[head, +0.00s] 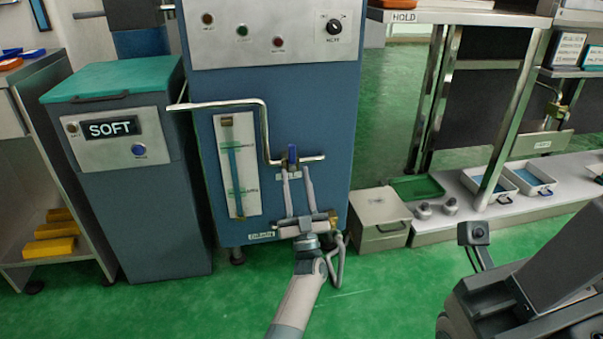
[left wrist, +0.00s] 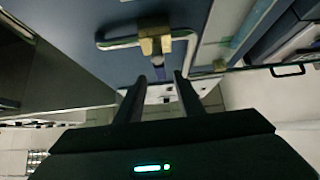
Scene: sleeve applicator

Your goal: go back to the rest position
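My left gripper (head: 296,172) is in front of the lower part of the tall blue machine (head: 330,110), with its two fingers pointing up and apart. The fingertips are just below a small blue handle (head: 292,153) on the bent metal pipe (head: 264,130); I cannot tell whether they touch anything. In the left wrist view the two fingers (left wrist: 158,88) are spread with nothing visible held between them. A tan fitting (left wrist: 155,40) on a pipe lies beyond them. Dark parts of my own body fill the lower right of the head view; no right fingers show.
A teal-lidded cabinet marked SOFT (head: 112,150) stands left of the machine. A beige box (head: 380,218), a green tray (head: 417,188) and white trays (head: 530,177) are to the right, near a metal rack (head: 510,110). Green floor (head: 380,290) is clear in front.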

